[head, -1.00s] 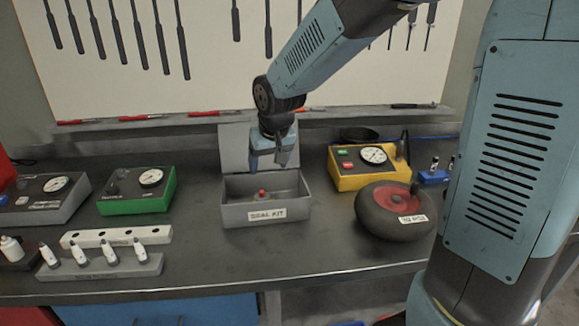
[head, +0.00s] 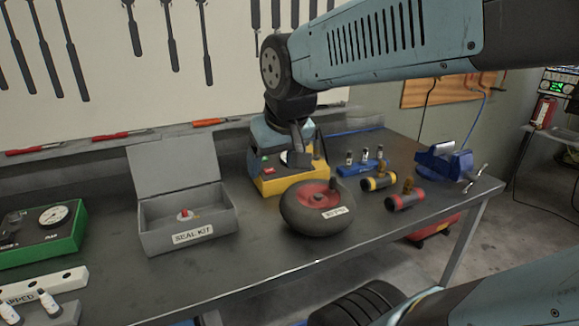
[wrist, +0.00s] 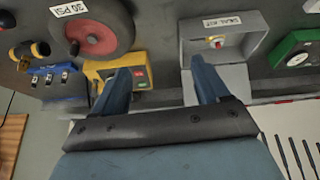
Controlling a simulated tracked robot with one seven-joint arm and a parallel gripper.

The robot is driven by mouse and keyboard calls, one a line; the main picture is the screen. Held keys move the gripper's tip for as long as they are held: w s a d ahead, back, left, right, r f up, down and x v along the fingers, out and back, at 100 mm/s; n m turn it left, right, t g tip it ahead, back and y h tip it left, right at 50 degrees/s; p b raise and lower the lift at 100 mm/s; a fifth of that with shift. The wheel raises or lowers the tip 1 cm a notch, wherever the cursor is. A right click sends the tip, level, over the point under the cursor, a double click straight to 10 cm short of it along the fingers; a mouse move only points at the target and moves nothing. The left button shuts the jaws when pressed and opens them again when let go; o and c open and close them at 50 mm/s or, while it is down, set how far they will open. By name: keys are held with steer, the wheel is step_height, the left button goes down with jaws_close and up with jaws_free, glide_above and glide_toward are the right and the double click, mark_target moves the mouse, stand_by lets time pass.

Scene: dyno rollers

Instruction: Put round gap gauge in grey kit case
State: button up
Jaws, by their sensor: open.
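The grey kit case (head: 160,229), labelled SEAL KIT, stands on the bench with its lid up. It also shows in the wrist view (wrist: 258,50). A small round piece with a red top (head: 184,214) lies inside the case, and shows in the wrist view (wrist: 216,41). It may be the round gap gauge, but it is too small to tell. My gripper (wrist: 160,78) is open, with nothing between its fingers. In the head view my gripper (head: 293,150) is right of the case, above the yellow gauge box, apart from the case.
The yellow gauge box (head: 268,186) stands behind a black wheel with a red hub (head: 300,222). Blue holder (head: 357,170), two cylinders and a blue vise (head: 445,163) are further right. A green gauge box (head: 70,240) is left. Bench in front of the case is clear.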

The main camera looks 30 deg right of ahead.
steer(key=shift+s+d, duration=0.35)
steer(key=shift+s, duration=0.35)
steer(key=shift+s+d, duration=0.35)
steer(key=shift+s, duration=0.35)
steer(key=shift+s+d, duration=0.35)
steer(key=shift+s, duration=0.35)
